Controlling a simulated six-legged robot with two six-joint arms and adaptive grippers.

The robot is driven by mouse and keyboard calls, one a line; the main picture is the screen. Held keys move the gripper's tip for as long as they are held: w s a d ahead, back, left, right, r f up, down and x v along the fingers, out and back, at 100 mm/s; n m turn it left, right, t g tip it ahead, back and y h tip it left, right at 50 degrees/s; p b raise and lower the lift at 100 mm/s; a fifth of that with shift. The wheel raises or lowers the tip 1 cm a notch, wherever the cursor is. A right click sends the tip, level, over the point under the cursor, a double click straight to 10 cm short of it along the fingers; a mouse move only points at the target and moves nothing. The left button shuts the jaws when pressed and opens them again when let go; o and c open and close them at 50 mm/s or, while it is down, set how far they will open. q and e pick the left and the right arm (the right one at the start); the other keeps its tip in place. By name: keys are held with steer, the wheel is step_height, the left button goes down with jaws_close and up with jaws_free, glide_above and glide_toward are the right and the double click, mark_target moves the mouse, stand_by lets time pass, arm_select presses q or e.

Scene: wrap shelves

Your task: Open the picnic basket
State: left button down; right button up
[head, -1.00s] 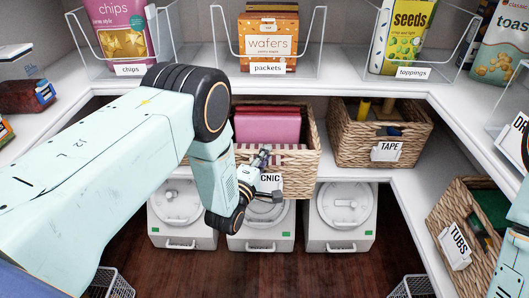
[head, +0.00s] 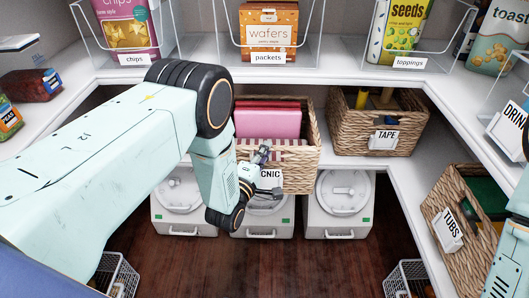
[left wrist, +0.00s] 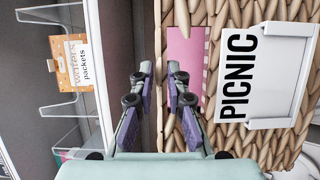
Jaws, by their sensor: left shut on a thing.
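The picnic basket (head: 300,176) is a wicker basket on the middle shelf, with a white PICNIC label that my left gripper partly covers. Pink contents (head: 268,122) and a pink-striped piece show in its open top. My left gripper (head: 262,157) is at the front of the basket, shut on its front rim. In the left wrist view the fingers (left wrist: 160,88) lie at the wicker edge (left wrist: 232,18), beside a handle opening with pink behind it. The label (left wrist: 262,75) is right of the fingers. My right gripper is out of view.
A TAPE basket (head: 347,135) stands to the right on the same shelf, and a TUBS basket (head: 455,225) on the right-hand shelf. Clear bins with wafers (head: 268,30) and other packets line the shelf above. White lidded containers (head: 338,205) stand below.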

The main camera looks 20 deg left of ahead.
arm_select(q)
steer(key=c, duration=1.3)
jaws_free()
steer(key=shift+s, duration=0.1)
steer(key=s, duration=0.4)
steer(key=s+a, duration=0.1)
steer(key=s, duration=0.6)
steer(key=shift+s+a, duration=0.2)
steer(key=shift+s, duration=0.2)
